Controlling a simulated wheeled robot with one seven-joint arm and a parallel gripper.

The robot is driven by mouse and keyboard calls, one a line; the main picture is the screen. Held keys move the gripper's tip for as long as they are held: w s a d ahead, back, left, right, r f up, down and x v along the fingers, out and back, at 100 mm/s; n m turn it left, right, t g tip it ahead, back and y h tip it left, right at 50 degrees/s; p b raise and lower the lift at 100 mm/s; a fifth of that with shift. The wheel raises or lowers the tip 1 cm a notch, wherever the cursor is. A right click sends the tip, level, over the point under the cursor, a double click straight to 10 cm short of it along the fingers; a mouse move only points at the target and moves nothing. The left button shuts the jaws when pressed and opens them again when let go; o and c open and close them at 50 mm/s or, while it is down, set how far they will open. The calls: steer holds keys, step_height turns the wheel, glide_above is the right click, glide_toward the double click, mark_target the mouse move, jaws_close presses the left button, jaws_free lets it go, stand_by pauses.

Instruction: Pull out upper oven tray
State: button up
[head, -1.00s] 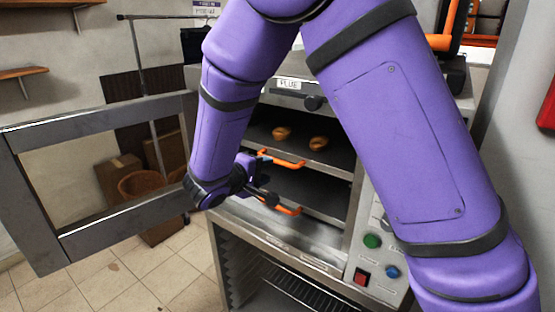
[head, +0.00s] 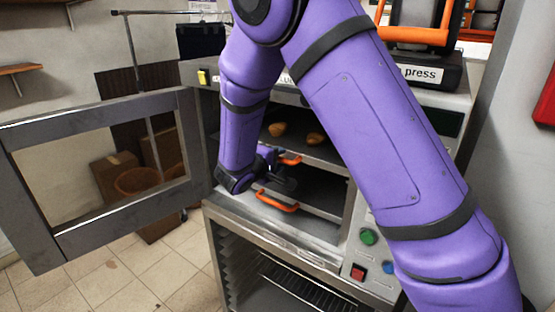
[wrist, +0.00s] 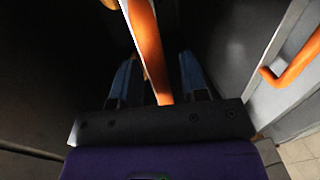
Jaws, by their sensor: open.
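The upper oven tray (head: 300,148) is inside the open oven, with two bread rolls on it. Its orange handle (head: 289,160) is partly hidden by my gripper (head: 277,167). In the wrist view, the orange handle (wrist: 147,45) runs between the two spread blue fingers of my gripper (wrist: 158,70). The fingers are open, one on each side of the bar; I cannot tell whether either touches it. The lower tray's orange handle (head: 277,201) is just below, and an orange handle also shows at the right of the wrist view (wrist: 294,64).
The oven door (head: 100,115) stands open to the left. The oven's control panel (head: 365,255) with coloured buttons is right of the opening. A rack (head: 290,285) is below. A press (head: 425,73) sits on top. Boxes and a basket (head: 137,181) stand behind the door.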

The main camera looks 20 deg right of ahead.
steer(key=shift+d, duration=0.1)
jaws_close()
steer(key=f+v, duration=0.2)
steer(key=v, duration=1.1)
steer(key=a+f+v, duration=0.1)
steer(key=f+v, duration=0.2)
steer(key=v, duration=1)
steer(key=shift+s+f, duration=0.25)
steer(key=shift+s, duration=0.1)
steer(key=shift+a, duration=0.1)
jaws_free()
